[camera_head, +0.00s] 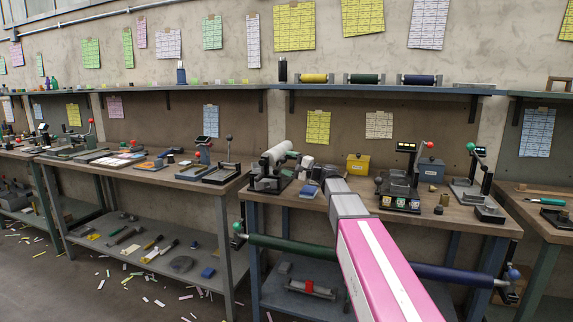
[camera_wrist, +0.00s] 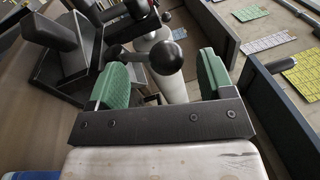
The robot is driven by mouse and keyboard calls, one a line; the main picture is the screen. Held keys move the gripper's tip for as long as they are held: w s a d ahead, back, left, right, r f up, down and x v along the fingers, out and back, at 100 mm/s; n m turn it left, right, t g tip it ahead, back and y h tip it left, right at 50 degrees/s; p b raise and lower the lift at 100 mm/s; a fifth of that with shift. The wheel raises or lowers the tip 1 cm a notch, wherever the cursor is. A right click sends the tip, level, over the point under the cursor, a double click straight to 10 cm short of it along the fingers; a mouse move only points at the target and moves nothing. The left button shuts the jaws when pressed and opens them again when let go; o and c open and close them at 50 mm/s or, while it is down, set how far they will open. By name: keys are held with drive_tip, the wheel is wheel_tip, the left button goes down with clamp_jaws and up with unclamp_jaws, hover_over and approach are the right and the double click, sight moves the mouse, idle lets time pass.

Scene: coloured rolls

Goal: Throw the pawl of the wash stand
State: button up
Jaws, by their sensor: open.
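The wash stand (camera_head: 268,181) is a dark frame on the middle bench in the head view, with a white roll (camera_head: 277,154) lying along it. In the wrist view, part of the white roll (camera_wrist: 158,42) shows behind a black ball knob (camera_wrist: 166,58) on a short arm. This looks like the pawl's handle. My gripper (camera_wrist: 160,78) is open, with green pads left and right of the knob. The knob appears between the pads; I cannot tell whether either touches it. The pawl's lower end is hidden.
In the head view, a yellow box (camera_head: 358,164) and a black device with a red-knobbed lever (camera_head: 400,190) stand right of my arm. Green (camera_head: 300,247) and blue (camera_head: 450,274) rolls hang along the bench front. A shelf (camera_head: 390,90) runs above.

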drive_tip(key=v, duration=0.9)
drive_tip(key=shift+s+d, duration=0.2)
drive_tip(key=shift+d, duration=0.1)
